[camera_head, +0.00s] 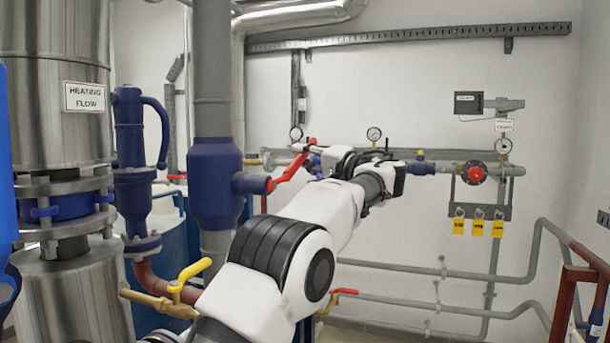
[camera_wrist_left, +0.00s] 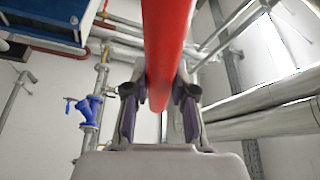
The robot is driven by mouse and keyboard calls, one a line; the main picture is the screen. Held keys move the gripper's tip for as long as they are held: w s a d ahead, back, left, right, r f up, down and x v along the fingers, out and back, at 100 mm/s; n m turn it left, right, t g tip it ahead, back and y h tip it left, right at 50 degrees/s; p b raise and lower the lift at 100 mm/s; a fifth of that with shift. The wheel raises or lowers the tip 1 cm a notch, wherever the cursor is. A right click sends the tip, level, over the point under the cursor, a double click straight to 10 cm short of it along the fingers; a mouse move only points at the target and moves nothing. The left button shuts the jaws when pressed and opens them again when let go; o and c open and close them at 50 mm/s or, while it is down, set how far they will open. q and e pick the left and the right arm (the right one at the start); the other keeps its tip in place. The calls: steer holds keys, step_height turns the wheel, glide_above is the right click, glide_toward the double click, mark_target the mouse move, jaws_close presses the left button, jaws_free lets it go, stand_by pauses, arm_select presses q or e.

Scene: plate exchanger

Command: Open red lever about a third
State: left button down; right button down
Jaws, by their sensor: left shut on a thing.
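The red lever (camera_head: 288,170) sticks out from the side of the blue valve body (camera_head: 214,185) on the grey vertical pipe. It slants up and to the right. My left gripper (camera_head: 318,154) is at the lever's upper end, reaching in from the right. In the left wrist view the lever (camera_wrist_left: 165,45) runs between the two fingers of my left gripper (camera_wrist_left: 158,98), which are shut on it. The wrist partly hides the gripper in the head view. My right gripper is not in view.
A yellow-handled valve (camera_head: 190,279) and another red-handled valve (camera_head: 342,292) sit low near my arm. A large steel column (camera_head: 60,130) stands at the left. A horizontal pipe with gauges (camera_head: 374,134) and a red handwheel (camera_head: 474,173) lies along the back wall.

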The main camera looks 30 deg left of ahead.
arm_select(q)
steer(key=shift+s+d+r+n+g+y+b, duration=0.15)
steer(key=shift+s+r+n+b, duration=0.1)
steer(key=shift+r+n, duration=0.25)
steer(key=shift+s+a+r+n+g+y+b, duration=0.1)
steer(key=shift+s+r+n+g+y+b, duration=0.1)
steer(key=shift+r+n, duration=0.3)
steer(key=c, duration=1.1)
jaws_free()
steer(key=shift+o, duration=0.8)
steer(key=shift+s, duration=0.15)
